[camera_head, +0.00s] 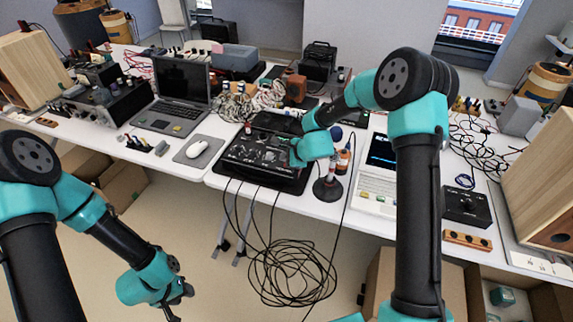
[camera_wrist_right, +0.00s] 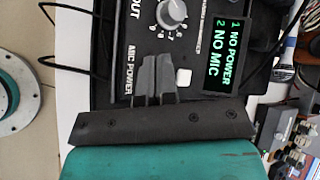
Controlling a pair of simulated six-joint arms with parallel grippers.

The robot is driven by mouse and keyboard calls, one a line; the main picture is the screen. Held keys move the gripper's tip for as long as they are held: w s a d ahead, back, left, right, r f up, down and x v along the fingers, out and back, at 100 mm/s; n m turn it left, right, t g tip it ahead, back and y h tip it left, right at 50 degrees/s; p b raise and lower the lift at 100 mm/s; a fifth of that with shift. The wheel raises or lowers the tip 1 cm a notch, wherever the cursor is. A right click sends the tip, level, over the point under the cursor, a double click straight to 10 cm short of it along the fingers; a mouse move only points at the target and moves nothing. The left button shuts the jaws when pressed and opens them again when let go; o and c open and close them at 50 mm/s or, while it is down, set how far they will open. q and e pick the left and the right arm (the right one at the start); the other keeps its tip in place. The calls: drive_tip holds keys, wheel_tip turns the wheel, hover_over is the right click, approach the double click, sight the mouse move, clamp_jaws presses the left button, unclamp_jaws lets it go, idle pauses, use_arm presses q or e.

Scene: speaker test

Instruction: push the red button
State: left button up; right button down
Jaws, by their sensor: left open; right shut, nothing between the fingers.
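The black control box (camera_head: 262,150) lies on the table in the middle of the head view. In the right wrist view it shows a grey knob (camera_wrist_right: 172,12), a white button (camera_wrist_right: 183,76), a "MIC POWER" label and a display (camera_wrist_right: 228,52) reading "1 NO POWER 2 NO MIC". I cannot make out a red button; the fingers cover the panel beside the label. My right gripper (camera_wrist_right: 154,72) is shut and empty over the panel; I cannot tell whether it touches. My left gripper (camera_head: 178,302) is open and empty, low in front of the table.
A microphone on a stand (camera_head: 328,188) is close right of the box. A laptop (camera_head: 180,95) and a mouse (camera_head: 197,149) are to the left. A white keyboard device (camera_head: 376,180) is to the right. Black cables (camera_head: 290,270) hang and coil in front of the table.

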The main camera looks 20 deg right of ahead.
drive_tip(key=shift+f, duration=0.75)
idle(0.9)
drive_tip(key=shift+r, duration=0.95)
drive_tip(key=shift+r, duration=0.15)
drive_tip(key=shift+r, duration=2.85)
